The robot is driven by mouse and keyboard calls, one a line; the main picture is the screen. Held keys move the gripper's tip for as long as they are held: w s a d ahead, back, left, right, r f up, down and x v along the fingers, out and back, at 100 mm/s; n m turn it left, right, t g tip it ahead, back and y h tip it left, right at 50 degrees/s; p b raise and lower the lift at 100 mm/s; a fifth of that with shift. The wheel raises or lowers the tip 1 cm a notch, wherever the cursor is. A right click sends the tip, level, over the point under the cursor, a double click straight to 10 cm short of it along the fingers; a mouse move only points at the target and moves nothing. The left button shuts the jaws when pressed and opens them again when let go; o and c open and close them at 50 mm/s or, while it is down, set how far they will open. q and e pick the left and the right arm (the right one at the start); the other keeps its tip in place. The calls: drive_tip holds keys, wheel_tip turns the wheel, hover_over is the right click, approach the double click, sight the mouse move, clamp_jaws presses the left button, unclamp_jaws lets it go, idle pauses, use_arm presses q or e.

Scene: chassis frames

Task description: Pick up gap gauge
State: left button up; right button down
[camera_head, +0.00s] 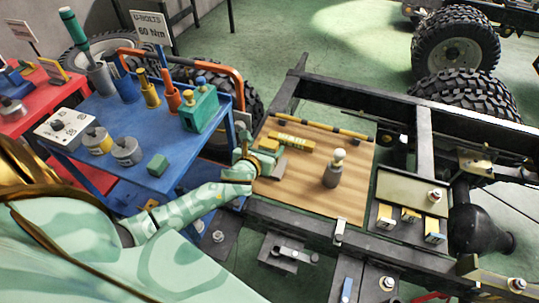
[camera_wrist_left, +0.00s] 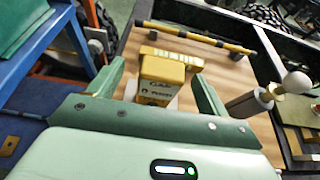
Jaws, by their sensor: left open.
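The gap gauge appears to be the yellow block (camera_head: 291,141) with dark markings, lying on the wooden board (camera_head: 310,193). In the left wrist view, the yellow block (camera_wrist_left: 161,77) has dark lettering on its near face and a longer yellow part behind it. My left gripper (camera_head: 264,158) is at the left edge of the board, by the near end of the block. In the left wrist view, its two green fingers stand apart on either side of the block, with nothing visibly gripped. Contact cannot be told. My right gripper is not in view.
A grey cylinder with a pale ball top (camera_head: 333,172) stands right of the block. A yellow-and-black rod (camera_head: 318,128) lies along the board's far edge. Dark chassis rails surround the board. A blue cart (camera_head: 150,187) with tools and pots stands at the left.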

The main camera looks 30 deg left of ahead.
sight(271, 143)
use_arm(q)
drive_tip(key=shift+w+f, duration=0.3)
drive_tip(key=b+x, duration=0.1)
drive_tip(key=x, duration=0.1)
drive_tip(key=b+x, duration=0.1)
drive_tip(key=x, duration=0.1)
drive_tip(key=shift+w+f, duration=0.15)
drive_tip(key=shift+f, duration=0.15)
drive_tip(key=shift+r, duration=0.15)
drive_tip(key=c, duration=1.1)
drive_tip(key=shift+c, duration=0.2)
